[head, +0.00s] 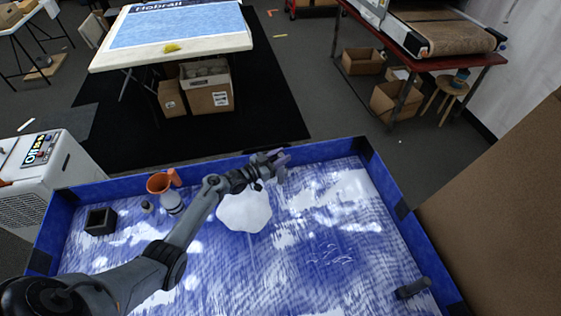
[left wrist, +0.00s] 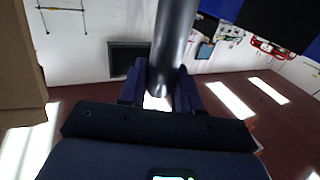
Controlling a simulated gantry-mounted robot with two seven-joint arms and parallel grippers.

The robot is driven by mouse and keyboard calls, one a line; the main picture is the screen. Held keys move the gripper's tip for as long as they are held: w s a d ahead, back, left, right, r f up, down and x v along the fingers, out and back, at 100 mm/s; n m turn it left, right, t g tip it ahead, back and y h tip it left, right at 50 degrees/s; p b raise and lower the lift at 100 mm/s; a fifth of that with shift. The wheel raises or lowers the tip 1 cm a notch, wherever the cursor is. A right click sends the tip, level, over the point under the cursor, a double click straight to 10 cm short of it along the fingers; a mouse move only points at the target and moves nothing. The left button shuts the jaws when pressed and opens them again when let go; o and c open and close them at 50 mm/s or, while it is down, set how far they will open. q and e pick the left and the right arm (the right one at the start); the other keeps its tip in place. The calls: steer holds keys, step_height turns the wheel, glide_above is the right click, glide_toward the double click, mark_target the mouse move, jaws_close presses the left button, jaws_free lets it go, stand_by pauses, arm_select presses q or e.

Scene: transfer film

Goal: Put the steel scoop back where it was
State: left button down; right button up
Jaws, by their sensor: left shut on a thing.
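My left gripper (head: 268,168) reaches over the blue-walled tray (head: 215,163), near its far wall, and is shut. In the left wrist view its fingers (left wrist: 161,85) close on a dark grey, glossy cylindrical part, which I take to be the steel scoop (left wrist: 175,40). The rest of the scoop does not show clearly; in the head view the held thing is small and hard to tell from the fingers. A smooth white mound (head: 244,212) lies in the tray just below and left of the gripper. My right gripper cannot be made out.
In the tray's left part stand an orange cup (head: 160,183), a whitish bottle (head: 172,203) and a black square box (head: 100,222). A dark cylindrical thing (head: 412,288) is at the tray's near right. The tray's right half is mostly clear. A tall brown panel (head: 500,210) stands right.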

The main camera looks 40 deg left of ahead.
arm_select(q)
steer(key=shift+f, duration=1)
steer(key=shift+f+b, duration=0.2)
steer(key=shift+b, duration=0.2)
steer(key=c, duration=0.8)
jaws_free()
